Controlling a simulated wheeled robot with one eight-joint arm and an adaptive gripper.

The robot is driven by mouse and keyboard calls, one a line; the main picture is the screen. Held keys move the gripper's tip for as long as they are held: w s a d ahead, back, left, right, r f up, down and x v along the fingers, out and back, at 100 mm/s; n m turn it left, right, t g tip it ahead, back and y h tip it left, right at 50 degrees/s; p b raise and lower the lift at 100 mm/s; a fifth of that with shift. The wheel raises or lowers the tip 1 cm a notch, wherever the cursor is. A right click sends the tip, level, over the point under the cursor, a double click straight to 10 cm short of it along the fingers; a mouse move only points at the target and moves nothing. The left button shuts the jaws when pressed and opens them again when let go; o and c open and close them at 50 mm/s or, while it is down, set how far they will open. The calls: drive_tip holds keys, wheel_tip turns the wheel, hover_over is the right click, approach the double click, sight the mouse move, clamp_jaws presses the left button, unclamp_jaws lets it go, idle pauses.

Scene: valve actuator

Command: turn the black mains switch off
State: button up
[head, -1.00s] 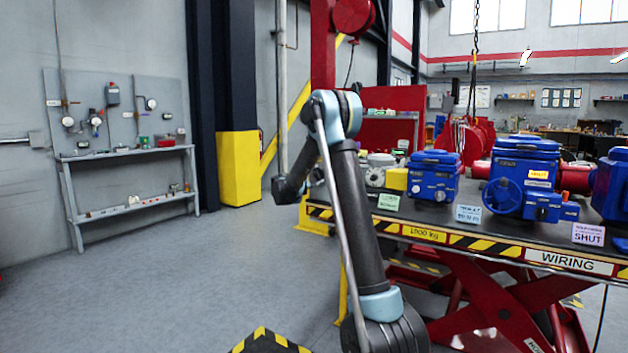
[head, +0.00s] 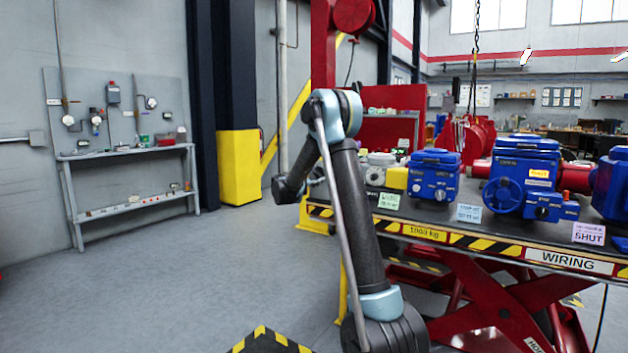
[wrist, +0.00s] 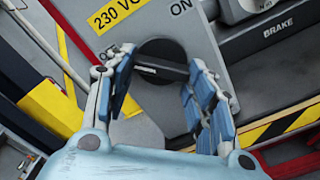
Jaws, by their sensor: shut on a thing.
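The black mains switch (wrist: 158,50) shows in the wrist view as a round black knob with a bar-like handle on a grey panel (wrist: 222,70). An "ON" mark is at its upper right, and a partly covered mark is at its left. My gripper (wrist: 161,67) has its blue-padded fingers on either side of the handle, shut on it. The handle runs across between the fingertips, tilted slightly down to the right. The left finger hides part of the knob's left side. In the head view I cannot make out the switch or my gripper behind my arm.
A yellow "230 V" label (wrist: 118,14) sits above the knob. A dark box marked "BRAKE" (wrist: 275,32) is at the right and a yellow block (wrist: 48,108) at the left. Blue actuators (head: 524,172) stand on the striped lift table (head: 480,243). The floor at left is clear.

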drive_tip(key=o, duration=1.1)
drive_tip(key=shift+c, duration=0.2)
drive_tip(key=v, duration=1.2)
drive_tip(key=shift+f, duration=0.1)
